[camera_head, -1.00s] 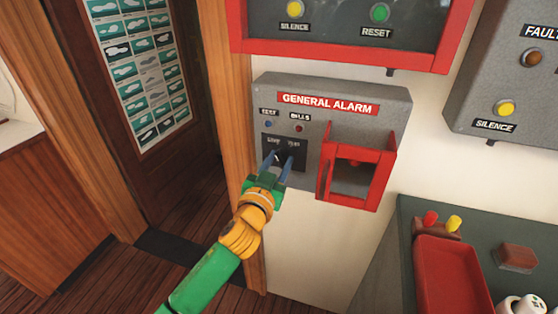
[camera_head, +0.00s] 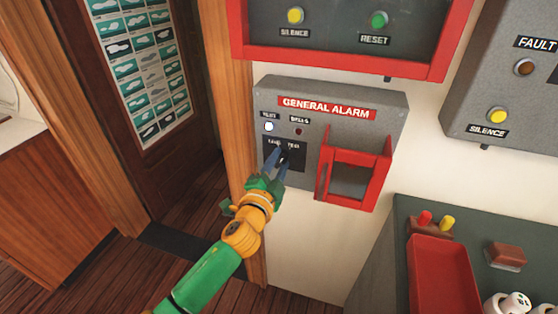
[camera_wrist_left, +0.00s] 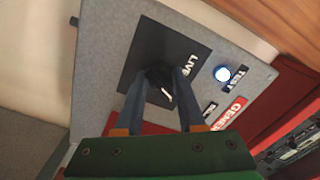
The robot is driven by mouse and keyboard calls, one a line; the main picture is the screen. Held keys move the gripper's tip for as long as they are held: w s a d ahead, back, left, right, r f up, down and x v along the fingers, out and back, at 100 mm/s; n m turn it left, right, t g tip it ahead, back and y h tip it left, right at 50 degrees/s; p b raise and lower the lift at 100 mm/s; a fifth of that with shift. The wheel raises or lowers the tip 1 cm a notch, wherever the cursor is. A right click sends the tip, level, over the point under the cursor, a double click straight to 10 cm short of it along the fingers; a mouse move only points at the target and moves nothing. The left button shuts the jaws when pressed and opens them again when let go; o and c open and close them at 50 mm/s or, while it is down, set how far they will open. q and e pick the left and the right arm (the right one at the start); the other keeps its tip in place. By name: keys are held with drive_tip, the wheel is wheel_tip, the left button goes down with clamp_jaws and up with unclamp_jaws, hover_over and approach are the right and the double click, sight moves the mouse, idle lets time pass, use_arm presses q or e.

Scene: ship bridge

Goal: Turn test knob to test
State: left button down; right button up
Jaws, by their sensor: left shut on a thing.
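The grey general alarm box (camera_head: 345,110) is on the wall in the middle of the head view. Its black knob plate (camera_head: 298,146) carries the small black test knob, which shows in the left wrist view (camera_wrist_left: 160,78) with a white pointer mark. My left gripper (camera_head: 277,163) is shut on the knob, one finger on either side; it also shows in the wrist view (camera_wrist_left: 160,95). The word LIVE is readable on the plate in the wrist view. The TEST lamp (camera_head: 268,127) glows white-blue. The BELLS lamp (camera_head: 298,131) is dark. My right gripper is not in view.
A red open guard frame (camera_head: 378,168) juts out of the box just right of the knob. A red-framed panel (camera_head: 440,66) hangs above. A counter with a red tray (camera_head: 415,270) stands lower right. A wooden door post (camera_head: 238,120) is close on the left.

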use_arm(q)
drive_tip(key=shift+r+m, duration=0.1)
drive_tip(key=shift+m, duration=0.8)
drive_tip(key=c, duration=0.5)
unclamp_jaws()
drive_tip(key=shift+w, duration=0.1)
drive_tip(key=v, duration=0.7)
